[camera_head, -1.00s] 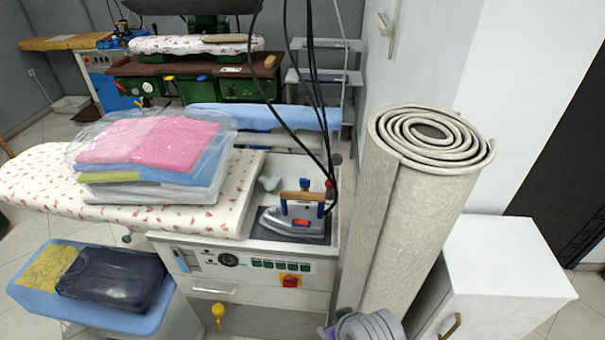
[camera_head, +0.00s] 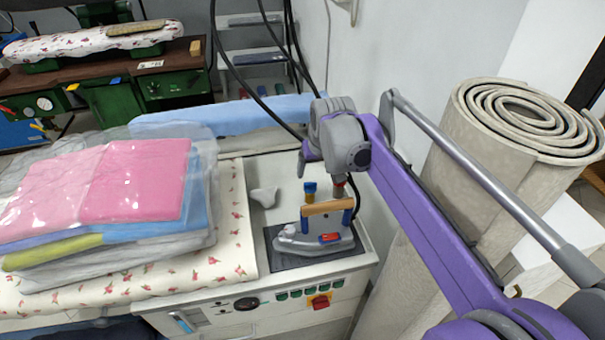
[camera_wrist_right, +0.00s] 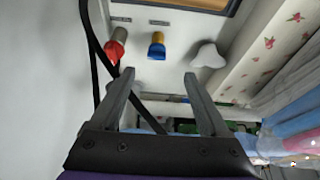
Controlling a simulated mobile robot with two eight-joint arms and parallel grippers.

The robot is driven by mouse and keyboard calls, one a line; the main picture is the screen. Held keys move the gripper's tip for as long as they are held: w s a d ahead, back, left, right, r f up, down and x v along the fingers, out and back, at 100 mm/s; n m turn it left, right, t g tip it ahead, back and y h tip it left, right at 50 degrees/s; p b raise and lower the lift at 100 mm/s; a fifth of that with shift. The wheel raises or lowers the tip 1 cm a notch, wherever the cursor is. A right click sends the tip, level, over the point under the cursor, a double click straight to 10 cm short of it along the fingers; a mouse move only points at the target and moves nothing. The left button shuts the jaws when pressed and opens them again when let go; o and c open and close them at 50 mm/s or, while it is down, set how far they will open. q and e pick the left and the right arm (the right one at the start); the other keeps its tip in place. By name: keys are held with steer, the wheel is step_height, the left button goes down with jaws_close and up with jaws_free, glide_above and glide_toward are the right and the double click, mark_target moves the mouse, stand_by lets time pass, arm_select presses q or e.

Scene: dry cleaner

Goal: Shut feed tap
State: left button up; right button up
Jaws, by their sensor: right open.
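Two small taps stand at the back of the ironing station's top: a blue and yellow one (camera_head: 310,190), also in the right wrist view (camera_wrist_right: 157,46), and a red one (camera_wrist_right: 116,43) beside it. Their labels are too small to read, so I cannot tell which is the feed tap. My right gripper (camera_wrist_right: 156,78) is open and empty, its fingers pointing towards the taps but apart from them. In the head view my right arm reaches in over the station and its wrist hides part of the area behind the taps. My left gripper is not in view.
An iron (camera_head: 325,232) with a wooden handle rests on a dark pad before the taps. Black cables (camera_head: 285,50) hang close by. Bagged folded laundry (camera_head: 135,180) lies at left, a rolled carpet (camera_head: 465,180) stands at right. A white dish-like piece (camera_wrist_right: 208,57) sits beside the blue tap.

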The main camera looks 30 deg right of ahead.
mark_target(311, 184)
steer(key=x, duration=0.7)
steer(key=w+b+x, duration=0.1)
steer(key=x, duration=0.3)
steer(key=shift+d+r, duration=0.15)
steer(key=shift+d, duration=0.3)
steer(key=shift+c, duration=0.3)
jaws_close()
